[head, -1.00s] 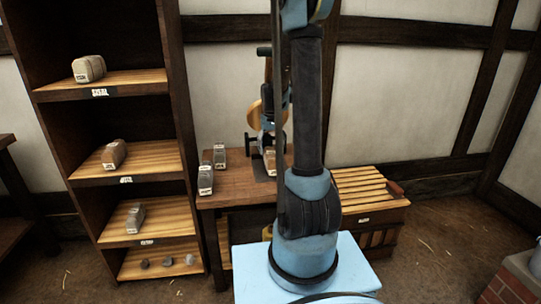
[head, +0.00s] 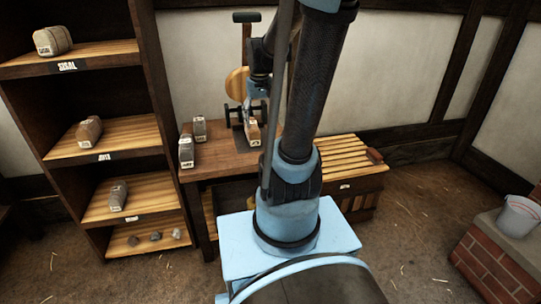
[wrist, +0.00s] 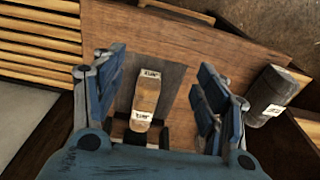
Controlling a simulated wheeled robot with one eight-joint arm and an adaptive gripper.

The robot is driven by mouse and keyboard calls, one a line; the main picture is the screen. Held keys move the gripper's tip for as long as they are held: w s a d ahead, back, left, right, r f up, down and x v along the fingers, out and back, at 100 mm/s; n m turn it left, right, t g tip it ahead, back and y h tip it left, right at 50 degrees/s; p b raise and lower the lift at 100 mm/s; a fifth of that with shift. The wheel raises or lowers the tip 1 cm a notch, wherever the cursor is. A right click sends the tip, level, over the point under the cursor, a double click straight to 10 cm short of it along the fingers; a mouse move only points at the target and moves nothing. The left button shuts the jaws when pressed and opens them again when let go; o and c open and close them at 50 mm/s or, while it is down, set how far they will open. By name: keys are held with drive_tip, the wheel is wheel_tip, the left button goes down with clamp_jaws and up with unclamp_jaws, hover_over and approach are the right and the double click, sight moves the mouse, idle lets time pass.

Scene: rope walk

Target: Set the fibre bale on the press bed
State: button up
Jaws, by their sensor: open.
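A small tan fibre bale (head: 253,132) with white labels stands on the worktable at the press. In the wrist view the bale (wrist: 147,92) is between the spread fingers. My gripper (wrist: 160,92) is open, with gaps on both sides of the bale. The press (head: 237,84) has a dark upright and a round wooden part; my arm partly covers it. Its dark flat bed (head: 239,137) shows beside the bale. The bale appears to rest on or at the edge of this bed; its underside is hidden.
Two grey labelled bales stand on the table's left (head: 186,152) (head: 200,129); one shows at right in the wrist view (wrist: 272,93). A shelf (head: 110,140) with bales and small lumps is at left. A slatted chest (head: 338,152) is at right. A bucket (head: 519,215) sits on brickwork.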

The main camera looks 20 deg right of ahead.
drive_tip(key=s+f, duration=0.2)
drive_tip(key=s, duration=0.6)
drive_tip(key=s+f+t, duration=0.1)
drive_tip(key=s+f, duration=0.2)
drive_tip(key=s, duration=0.6)
drive_tip(key=shift+f, duration=0.25)
drive_tip(key=shift+s, duration=0.1)
